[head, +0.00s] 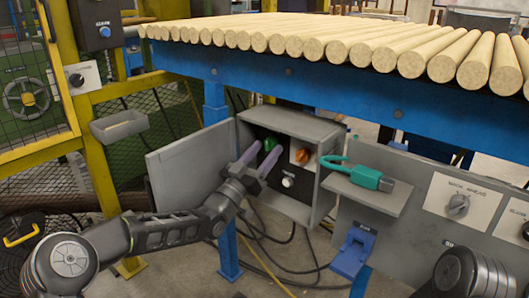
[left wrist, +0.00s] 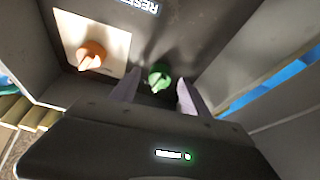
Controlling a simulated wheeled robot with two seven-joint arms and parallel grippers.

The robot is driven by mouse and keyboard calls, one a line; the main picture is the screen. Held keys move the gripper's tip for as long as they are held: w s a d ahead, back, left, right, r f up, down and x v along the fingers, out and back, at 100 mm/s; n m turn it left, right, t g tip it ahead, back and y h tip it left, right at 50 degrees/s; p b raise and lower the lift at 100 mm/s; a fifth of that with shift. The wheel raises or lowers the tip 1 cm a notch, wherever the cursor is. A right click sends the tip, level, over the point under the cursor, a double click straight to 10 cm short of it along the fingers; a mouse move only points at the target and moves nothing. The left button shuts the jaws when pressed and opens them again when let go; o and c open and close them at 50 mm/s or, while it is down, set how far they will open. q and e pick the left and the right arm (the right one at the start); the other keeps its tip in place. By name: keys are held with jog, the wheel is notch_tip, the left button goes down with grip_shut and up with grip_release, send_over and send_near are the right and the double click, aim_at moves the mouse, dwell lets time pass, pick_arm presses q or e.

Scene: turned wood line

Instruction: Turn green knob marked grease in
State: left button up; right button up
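The green knob (head: 268,145) is on the back panel inside an open grey box (head: 325,138) under the roller table. My left gripper (head: 258,162) reaches into the box, its two purple fingers apart. In the left wrist view the green knob (left wrist: 159,77) lies between the open fingers (left wrist: 157,92), near their tips. I cannot tell whether either finger touches it. No grease marking is legible. My right gripper is out of view; only part of my right arm shows at the lower right.
An orange knob (head: 302,156) on a white plate and a pale knob (head: 288,181) sit close by in the box. The box door (head: 185,178) stands open at left. A teal tool (head: 368,177) lies on a grey shelf (head: 376,202) to the right. Cables hang below.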

pick_arm(q)
jog(key=shift+a, duration=0.1)
jog(key=p+v, duration=0.1)
jog(key=v, duration=0.6)
jog(key=shift+s+f+p, duration=0.2)
jog(key=shift+s+p, duration=0.1)
jog(key=shift+a+f, duration=0.1)
jog(key=shift+a, duration=0.05)
